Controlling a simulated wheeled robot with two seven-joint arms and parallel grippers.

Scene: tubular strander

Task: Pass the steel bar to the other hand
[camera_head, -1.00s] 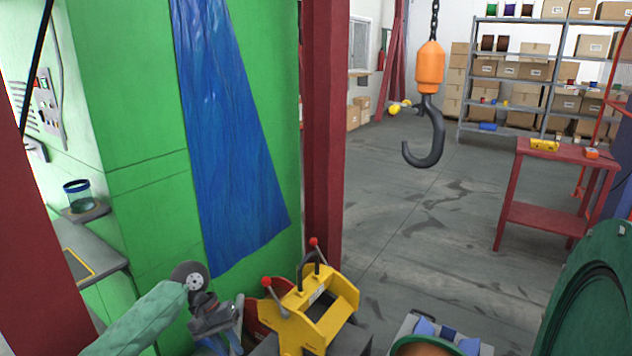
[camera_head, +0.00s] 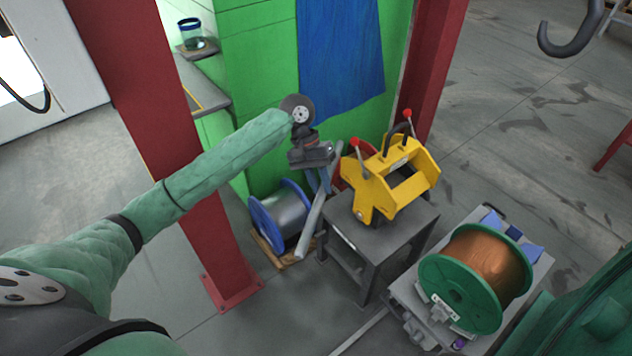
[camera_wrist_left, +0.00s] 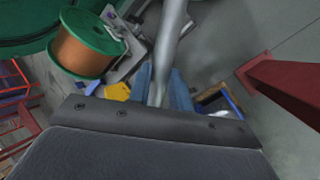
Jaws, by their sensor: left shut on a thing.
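The steel bar (camera_head: 309,226) is a long grey rod. It hangs tilted in the head view, its lower end in front of the spool with blue flanges. My left gripper (camera_head: 321,187), with blue fingers, is shut on the bar near its upper part. In the left wrist view the bar (camera_wrist_left: 170,38) runs up from between the blue fingers (camera_wrist_left: 161,88) to the top edge. My right gripper is in neither view.
A yellow frame tool (camera_head: 391,180) stands on a grey stand (camera_head: 380,236) right of the bar. A copper spool (camera_head: 481,272) with green flanges sits on a cart at lower right. The blue-flanged spool (camera_head: 282,217) is on a pallet. A red column (camera_head: 186,150) stands behind my left arm.

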